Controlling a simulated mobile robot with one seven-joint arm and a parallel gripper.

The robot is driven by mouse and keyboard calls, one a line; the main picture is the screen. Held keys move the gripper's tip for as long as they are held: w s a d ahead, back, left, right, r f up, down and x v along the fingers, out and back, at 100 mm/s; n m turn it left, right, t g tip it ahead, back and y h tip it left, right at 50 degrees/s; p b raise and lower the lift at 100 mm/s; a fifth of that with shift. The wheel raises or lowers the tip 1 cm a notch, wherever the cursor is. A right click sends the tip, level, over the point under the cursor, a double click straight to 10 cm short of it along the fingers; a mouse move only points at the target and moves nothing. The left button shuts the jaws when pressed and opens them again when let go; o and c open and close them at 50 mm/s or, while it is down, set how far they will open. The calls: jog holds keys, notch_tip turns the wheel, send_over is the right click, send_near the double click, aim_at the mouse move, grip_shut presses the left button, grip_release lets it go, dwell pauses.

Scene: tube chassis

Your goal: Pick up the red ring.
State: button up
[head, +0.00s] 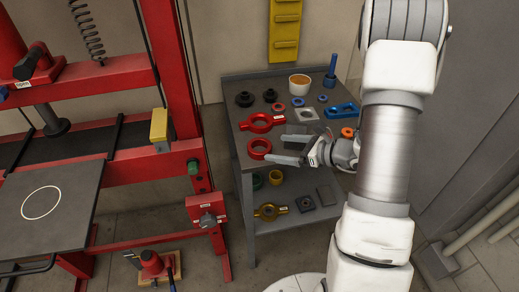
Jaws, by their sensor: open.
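The red ring (252,152) lies flat near the front left edge of the grey cart's top shelf (238,118). My gripper (277,148) is just right of it, its two grey fingers apart and pointing left towards the ring. The gap between the fingers looks empty. The lower fingertip appears close to the ring's right side; I cannot tell whether they touch. A larger red ring with side lugs (247,124) lies behind it, and a small red ring (276,107) lies farther back.
The lower shelf holds several parts, including a yellow flange (267,211). A red press frame (185,100) stands left.

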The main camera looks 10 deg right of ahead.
aim_at(253, 145)
jog(key=x, duration=0.8)
jog(key=shift+w+a+f, duration=0.15)
jog(key=shift+w+a, duration=0.1)
jog(key=c, duration=1.2)
